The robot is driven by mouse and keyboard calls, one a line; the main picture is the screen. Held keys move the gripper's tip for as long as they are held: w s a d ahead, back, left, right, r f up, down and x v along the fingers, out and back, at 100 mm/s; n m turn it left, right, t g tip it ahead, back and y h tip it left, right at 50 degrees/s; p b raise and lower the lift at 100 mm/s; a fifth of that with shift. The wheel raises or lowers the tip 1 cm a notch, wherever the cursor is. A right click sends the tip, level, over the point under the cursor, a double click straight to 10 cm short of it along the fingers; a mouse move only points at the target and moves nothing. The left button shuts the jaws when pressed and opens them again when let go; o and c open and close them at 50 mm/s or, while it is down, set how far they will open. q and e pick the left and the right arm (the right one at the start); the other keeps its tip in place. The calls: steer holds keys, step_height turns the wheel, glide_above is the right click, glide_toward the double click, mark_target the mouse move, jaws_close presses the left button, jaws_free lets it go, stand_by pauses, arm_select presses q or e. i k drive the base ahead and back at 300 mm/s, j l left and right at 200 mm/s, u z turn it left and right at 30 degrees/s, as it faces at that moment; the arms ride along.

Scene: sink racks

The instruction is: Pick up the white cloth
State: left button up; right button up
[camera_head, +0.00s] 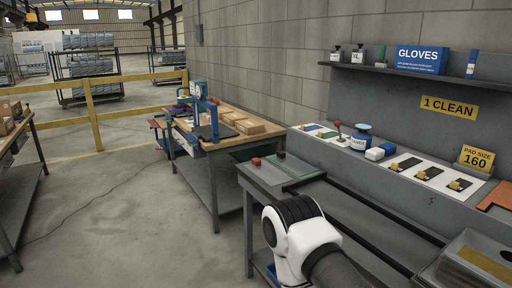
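I cannot pick out a white cloth for certain. A small white item (375,154) lies on the grey ledge along the wall, beside a blue-and-white item (388,148); it is too small to tell whether it is cloth. White sheets or pads (425,172) with dark pieces on them also lie on the ledge to the right. One of my arms, white with a black joint, reaches in at the bottom middle, in front of the grey bench. Its gripper does not show. My other arm and gripper are out of view.
A shelf (385,71) above holds bottles and a blue GLOVES box (420,59). A wooden-topped workbench (235,138) stands behind. Open floor (120,205) lies left.

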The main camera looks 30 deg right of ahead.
mark_target(373, 155)
steer(key=i+j+z, duration=0.2)
steer(key=i+z, duration=0.25)
steer(key=i, duration=0.35)
steer(key=i+j+z, duration=0.45)
steer(key=i, duration=0.3)
steer(key=i+j+z, duration=0.5)
steer(key=i+j, duration=0.15)
steer(key=j, duration=0.1)
